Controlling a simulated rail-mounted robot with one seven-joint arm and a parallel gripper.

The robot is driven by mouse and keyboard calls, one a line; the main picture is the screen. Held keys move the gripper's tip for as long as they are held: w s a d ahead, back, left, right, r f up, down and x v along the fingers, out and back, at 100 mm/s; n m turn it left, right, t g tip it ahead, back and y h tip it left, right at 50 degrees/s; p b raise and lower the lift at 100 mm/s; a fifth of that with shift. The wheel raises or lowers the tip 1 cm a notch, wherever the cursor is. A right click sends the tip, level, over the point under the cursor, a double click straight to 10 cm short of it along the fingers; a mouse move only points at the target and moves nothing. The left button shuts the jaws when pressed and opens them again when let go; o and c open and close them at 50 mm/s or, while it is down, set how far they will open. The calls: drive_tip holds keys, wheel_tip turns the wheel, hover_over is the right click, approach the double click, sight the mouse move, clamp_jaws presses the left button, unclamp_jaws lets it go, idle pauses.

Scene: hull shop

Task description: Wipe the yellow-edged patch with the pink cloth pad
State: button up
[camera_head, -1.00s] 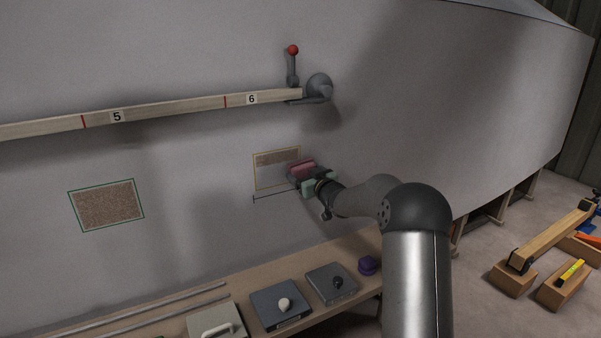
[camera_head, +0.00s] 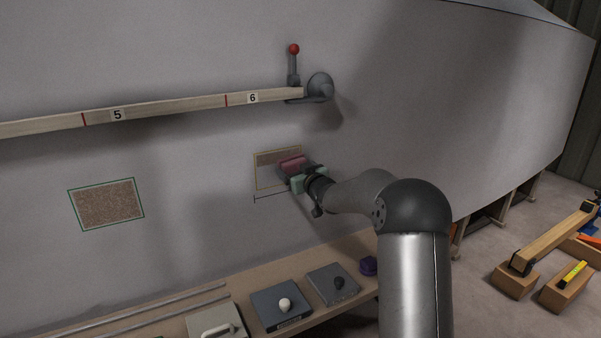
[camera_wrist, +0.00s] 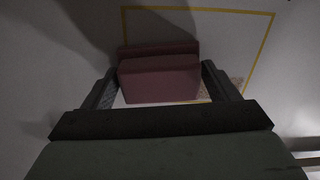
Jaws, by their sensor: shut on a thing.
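The yellow-edged patch (camera_head: 264,181) is on the grey hull wall, left of my gripper. A brown speckled band shows along its upper part in the head view; its lower left is pale. The pink cloth pad (camera_head: 291,162) lies over the patch's right part and hides some of it. My gripper (camera_head: 296,170) is shut on the pad. In the wrist view the pad (camera_wrist: 160,78) sits between both fingers, within the yellow outline (camera_wrist: 200,10). A small brown speckled area shows beside the right finger. Whether the pad touches the wall is hard to tell.
A green-edged brown patch (camera_head: 107,204) is further left on the wall. A numbered wooden batten (camera_head: 180,107) and a red-knobbed lever (camera_head: 293,65) are above.

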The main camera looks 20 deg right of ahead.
drive_tip(key=shift+s+a+f+b, duration=0.15)
drive_tip(key=shift+a+b, duration=0.35)
drive_tip(key=shift+a, duration=0.1)
drive_tip(key=shift+s+a+f+b, duration=0.15)
drive_tip(key=shift+a+b, duration=0.3)
drive_tip(key=shift+a, duration=0.1)
drive_tip(key=shift+s+a+r+b, duration=0.1)
drive_tip(key=shift+s+a+b, duration=0.05)
drive_tip(key=shift+a+b, duration=0.55)
drive_tip(key=shift+s+a+b, duration=0.15)
drive_tip(key=shift+a+b, duration=0.25)
drive_tip(key=shift+a, duration=0.45)
drive_tip(key=shift+s+a+b, duration=0.15)
drive_tip(key=shift+a+b, duration=0.4)
drive_tip(key=shift+a, duration=0.05)
drive_tip(key=shift+s+a+b, duration=0.15)
drive_tip(key=shift+a+b, duration=0.4)
drive_tip(key=shift+a, duration=0.05)
drive_tip(key=shift+s+a+b, duration=0.1)
drive_tip(key=shift+a+b, duration=0.2)
drive_tip(key=shift+a, duration=0.15)
